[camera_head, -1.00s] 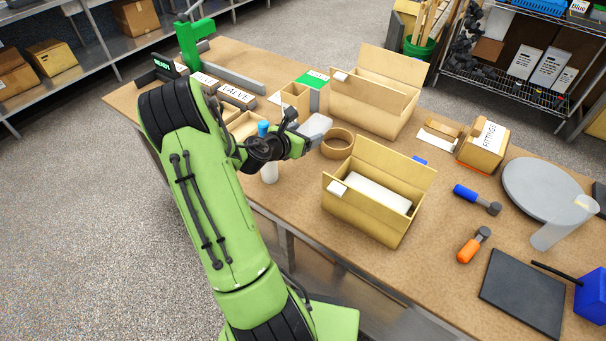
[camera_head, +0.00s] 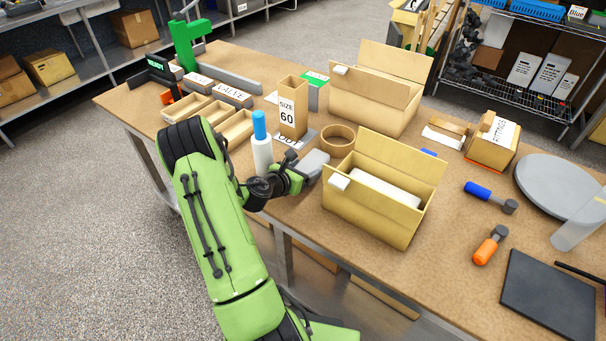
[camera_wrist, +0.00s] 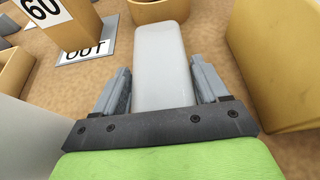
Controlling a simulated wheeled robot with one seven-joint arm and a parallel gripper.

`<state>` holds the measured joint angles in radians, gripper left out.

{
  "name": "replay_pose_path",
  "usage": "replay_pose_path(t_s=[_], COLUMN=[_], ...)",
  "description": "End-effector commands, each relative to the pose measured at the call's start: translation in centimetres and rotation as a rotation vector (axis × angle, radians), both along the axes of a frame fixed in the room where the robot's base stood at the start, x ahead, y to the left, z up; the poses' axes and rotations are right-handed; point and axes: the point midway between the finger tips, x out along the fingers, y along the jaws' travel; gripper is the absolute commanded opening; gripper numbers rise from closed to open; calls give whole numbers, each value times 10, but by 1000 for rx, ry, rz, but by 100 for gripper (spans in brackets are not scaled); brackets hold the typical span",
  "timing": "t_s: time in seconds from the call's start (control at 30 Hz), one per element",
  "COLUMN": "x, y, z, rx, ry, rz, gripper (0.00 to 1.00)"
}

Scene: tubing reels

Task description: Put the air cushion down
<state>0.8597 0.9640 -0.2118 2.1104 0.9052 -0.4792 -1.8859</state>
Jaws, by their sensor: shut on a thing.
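My gripper (camera_head: 297,172) is shut on a pale grey-white air cushion (camera_head: 313,163), just left of the front open carton (camera_head: 372,222). In the wrist view the cushion (camera_wrist: 162,50) lies between the two fingers of my gripper (camera_wrist: 162,85) and sticks out past them. It is over or on the bare table; I cannot tell whether it touches. A long white piece (camera_head: 385,192) lies inside the front carton.
A tape roll (camera_head: 338,137) stands just beyond the cushion. A white bottle with a blue top (camera_head: 261,150) is left of my gripper. A SIZE 60 box (camera_head: 292,108) stands on the OUT label behind. A second open carton (camera_head: 375,98) is farther back.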

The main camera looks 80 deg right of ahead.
Motion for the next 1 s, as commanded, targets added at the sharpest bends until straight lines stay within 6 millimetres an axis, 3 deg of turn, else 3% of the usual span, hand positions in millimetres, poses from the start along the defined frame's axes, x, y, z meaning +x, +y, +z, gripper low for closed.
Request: replay_pose_path(t_s=[0.03,0.33,0.37,0.53,0.83,1.0], x=[0,0,0,0,0,14], y=[0,0,0,0,0,29], z=[-8,-9,-9,-8,-3,8], rx=[0,0,0,0,-1,2], ry=[0,0,-1,-1,-2,3], rz=[0,0,0,0,-1,7], gripper=[45,45,75,99,99,99])
